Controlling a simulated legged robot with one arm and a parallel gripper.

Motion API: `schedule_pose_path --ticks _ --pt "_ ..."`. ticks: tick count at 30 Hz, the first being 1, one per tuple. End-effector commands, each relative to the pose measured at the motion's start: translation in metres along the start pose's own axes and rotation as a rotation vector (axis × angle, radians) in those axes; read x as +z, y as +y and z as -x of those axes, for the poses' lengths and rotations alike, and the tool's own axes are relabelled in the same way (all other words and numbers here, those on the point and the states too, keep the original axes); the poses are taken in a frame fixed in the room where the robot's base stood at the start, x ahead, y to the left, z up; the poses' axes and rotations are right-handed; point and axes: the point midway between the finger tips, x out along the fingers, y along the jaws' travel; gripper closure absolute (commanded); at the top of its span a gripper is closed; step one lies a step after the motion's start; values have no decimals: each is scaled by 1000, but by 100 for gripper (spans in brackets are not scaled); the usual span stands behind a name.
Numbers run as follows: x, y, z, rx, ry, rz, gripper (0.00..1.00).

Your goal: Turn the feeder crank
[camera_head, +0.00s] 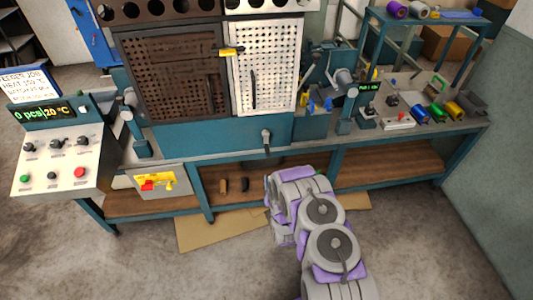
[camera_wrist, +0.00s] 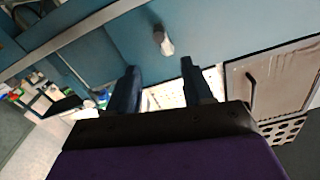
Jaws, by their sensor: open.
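A small grey handle (camera_head: 266,138) sticks out from the teal front below the perforated doors. It looks like a crank, but I cannot tell for certain that it is the feeder crank. It also shows in the wrist view (camera_wrist: 163,41), pale-ended and just beyond the gap between my fingers. My gripper (camera_wrist: 160,70) has two dark fingers, apart and with nothing between them. The handle is not between the fingers. In the head view my grey and purple arm reaches toward the bench below the handle, and the fingers are hard to make out there.
A dark perforated door (camera_head: 175,75) and a white one (camera_head: 264,70) stand above the handle. A control panel (camera_head: 62,155) is at the left. A grey metal mechanism (camera_head: 344,80) and coloured rolls (camera_head: 437,112) are at the right. Open floor lies in front.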

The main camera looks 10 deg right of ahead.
Motion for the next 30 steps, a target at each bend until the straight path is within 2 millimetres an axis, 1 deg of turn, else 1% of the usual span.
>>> schedule_pose_path --ticks 5,12,18,24,30 --pt "0 2 -24 1 3 -2 49" --pt "-1 3 -67 0 7 -4 49" --pt "-1 1 -99 0 4 -2 49" --pt "-1 1 -128 0 5 -1 49" --pt "-1 1 -152 1 4 -3 49"
